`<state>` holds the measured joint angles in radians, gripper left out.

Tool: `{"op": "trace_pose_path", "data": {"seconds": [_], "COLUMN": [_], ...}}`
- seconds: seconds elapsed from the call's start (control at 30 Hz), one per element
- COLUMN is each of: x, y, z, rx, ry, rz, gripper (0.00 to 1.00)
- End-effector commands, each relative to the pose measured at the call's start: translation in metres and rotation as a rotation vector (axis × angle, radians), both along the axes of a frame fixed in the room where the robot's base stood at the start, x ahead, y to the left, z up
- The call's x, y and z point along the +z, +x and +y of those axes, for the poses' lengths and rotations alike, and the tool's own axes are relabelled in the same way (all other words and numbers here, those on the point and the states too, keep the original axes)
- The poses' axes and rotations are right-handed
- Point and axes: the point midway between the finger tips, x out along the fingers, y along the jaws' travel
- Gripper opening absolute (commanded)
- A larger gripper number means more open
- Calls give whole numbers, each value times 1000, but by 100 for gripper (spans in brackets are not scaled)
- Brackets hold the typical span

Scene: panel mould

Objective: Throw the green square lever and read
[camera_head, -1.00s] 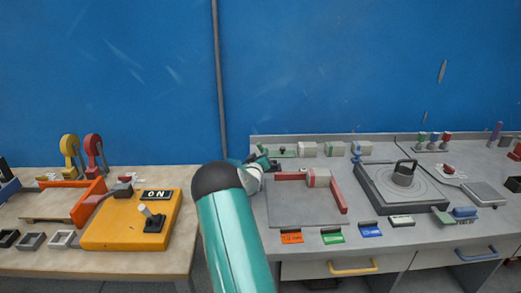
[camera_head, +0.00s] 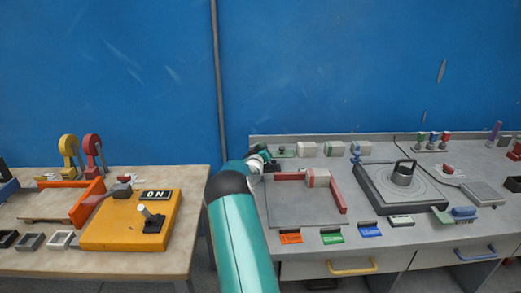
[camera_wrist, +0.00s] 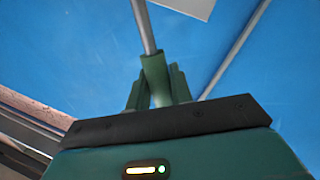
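In the wrist view a green square-sided grip (camera_wrist: 154,72) sits on a grey metal rod that runs up out of the picture; I take it for the green square lever. The dark green fingers of my gripper (camera_wrist: 158,92) stand on both sides of the grip and appear closed on it. In the head view my gripper (camera_head: 264,158) is small, at the back left of the grey bench, beside a low green plate (camera_head: 285,153) with a dark knob. The lever cannot be made out there. No readable display shows near it.
The grey bench (camera_head: 300,207) holds a red-edged frame (camera_head: 338,195), a dark turntable box (camera_head: 375,190) and several small blocks along the back. A wooden table (camera_head: 190,185) at left carries a yellow box (camera_head: 110,225) with an ON sign (camera_head: 156,195). A blue wall stands behind.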

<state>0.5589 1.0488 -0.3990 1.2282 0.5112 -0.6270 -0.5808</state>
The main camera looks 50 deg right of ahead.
Motion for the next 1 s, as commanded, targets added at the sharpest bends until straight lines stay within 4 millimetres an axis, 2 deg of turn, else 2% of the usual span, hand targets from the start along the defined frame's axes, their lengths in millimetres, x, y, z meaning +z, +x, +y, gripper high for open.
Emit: {"op": "trace_pose_path", "data": {"seconds": [0.47,1.0], "x": [2,13], "y": [-5,-37], "z": [-4,-31], "rx": [-2,-6], "ry": [36,306], "rz": [-39,-347], "gripper": [0,0]}}
